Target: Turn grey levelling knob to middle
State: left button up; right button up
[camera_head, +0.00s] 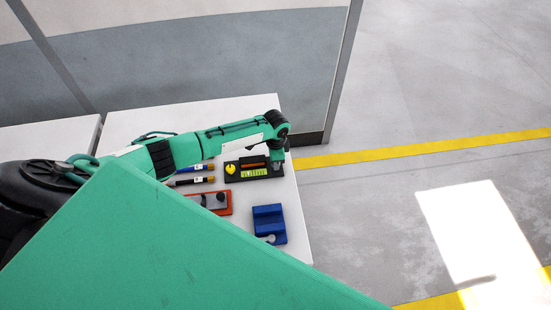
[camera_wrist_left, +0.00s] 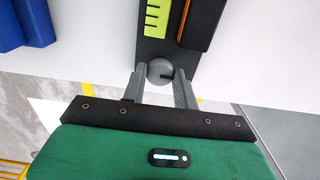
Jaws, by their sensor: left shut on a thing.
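The grey levelling knob (camera_wrist_left: 158,70) sits at the end of a black plate (camera_wrist_left: 152,48) in the left wrist view. It is round, with a dark mark pointing to the right. My left gripper (camera_wrist_left: 159,82) is shut on the knob, one finger on each side. In the head view, my left gripper (camera_head: 277,163) is at the right end of the black plate (camera_head: 233,179), which carries a green level scale (camera_head: 254,173), an orange strip and a yellow knob (camera_head: 232,168). The grey knob is mostly hidden there by the gripper.
A blue block (camera_head: 268,221) and an orange-red tray (camera_head: 229,206) with grey and dark parts lie in front of the plate on the white table (camera_head: 290,225). Dark pen-like tools (camera_head: 195,181) lie to the left. The table's right edge is close to my gripper.

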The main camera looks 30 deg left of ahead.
dwell(0.3)
pick_arm(q)
jog(key=o, duration=1)
jog(key=shift+c, duration=0.2)
jog(key=shift+r, duration=0.1)
notch_tip(320, 180, up, 14)
jog(key=b, duration=0.3)
jog(key=shift+f, duration=0.25)
